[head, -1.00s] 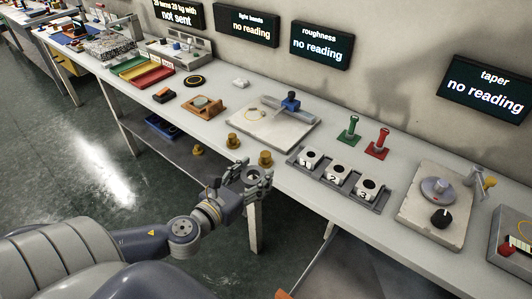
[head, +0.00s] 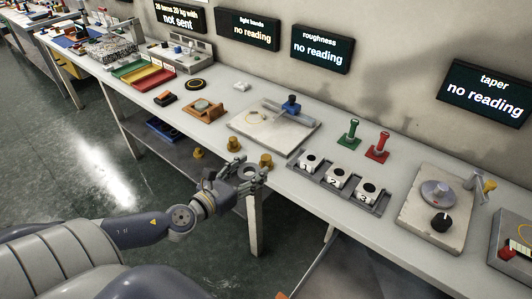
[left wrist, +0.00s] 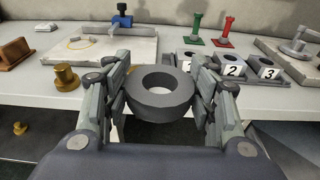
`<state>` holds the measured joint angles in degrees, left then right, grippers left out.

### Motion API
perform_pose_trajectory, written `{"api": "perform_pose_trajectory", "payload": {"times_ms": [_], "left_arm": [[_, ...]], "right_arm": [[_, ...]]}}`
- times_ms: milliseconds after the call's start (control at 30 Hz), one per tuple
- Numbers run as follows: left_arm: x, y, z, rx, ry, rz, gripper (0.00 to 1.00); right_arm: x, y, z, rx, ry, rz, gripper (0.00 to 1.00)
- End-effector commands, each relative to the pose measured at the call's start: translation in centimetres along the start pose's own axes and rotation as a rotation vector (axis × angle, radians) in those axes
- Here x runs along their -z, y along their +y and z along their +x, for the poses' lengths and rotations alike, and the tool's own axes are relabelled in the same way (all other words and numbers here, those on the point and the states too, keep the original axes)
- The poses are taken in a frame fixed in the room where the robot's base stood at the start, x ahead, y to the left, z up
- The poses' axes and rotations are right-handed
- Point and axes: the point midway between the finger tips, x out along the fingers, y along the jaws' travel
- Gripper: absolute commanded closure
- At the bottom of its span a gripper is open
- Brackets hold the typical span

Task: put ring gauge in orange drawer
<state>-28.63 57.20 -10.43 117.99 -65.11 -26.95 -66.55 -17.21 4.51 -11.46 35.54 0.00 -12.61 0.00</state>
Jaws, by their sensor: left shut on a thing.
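The ring gauge (left wrist: 160,113) is a thick dark grey ring with a round hole, seen in the left wrist view. My left gripper (left wrist: 161,88) is shut on it, one finger against each side. In the head view my left gripper (head: 250,174) is in front of the bench's front edge, close to the brass knobs, and the ring is hard to make out there. A small orange piece (head: 281,295) shows at the bottom edge of the head view; I cannot tell whether it is the orange drawer. My right gripper is not in view.
The long bench (head: 215,118) carries a pale plate with a blue clamp (head: 291,104), a tray with numbered blocks (head: 336,176), a green plug (head: 350,135) and a red plug (head: 379,148). Brass knobs (head: 265,160) stand at its front edge. Open floor (head: 85,180) lies left.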

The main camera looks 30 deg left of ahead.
Motion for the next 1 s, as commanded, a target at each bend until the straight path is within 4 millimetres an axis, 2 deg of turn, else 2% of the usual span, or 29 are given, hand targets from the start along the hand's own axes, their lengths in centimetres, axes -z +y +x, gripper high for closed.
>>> {"api": "perform_pose_trajectory", "payload": {"times_ms": [533, 933, 967, 1000], "left_arm": [[-0.7, 3.0, 9.0, -0.003, -0.004, 0.001, 0.77], [-0.8, 4.0, 12.4, -0.002, -0.003, -0.001, 0.77], [-0.5, 4.0, 12.7, -0.001, -0.002, -0.002, 0.77], [1.2, 3.9, 12.7, -0.001, 0.003, -0.004, 0.77]], "right_arm": [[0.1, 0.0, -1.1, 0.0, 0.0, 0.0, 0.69], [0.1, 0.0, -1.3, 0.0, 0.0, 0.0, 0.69], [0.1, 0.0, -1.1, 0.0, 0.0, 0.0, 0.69], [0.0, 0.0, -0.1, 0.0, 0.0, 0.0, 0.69]]}}
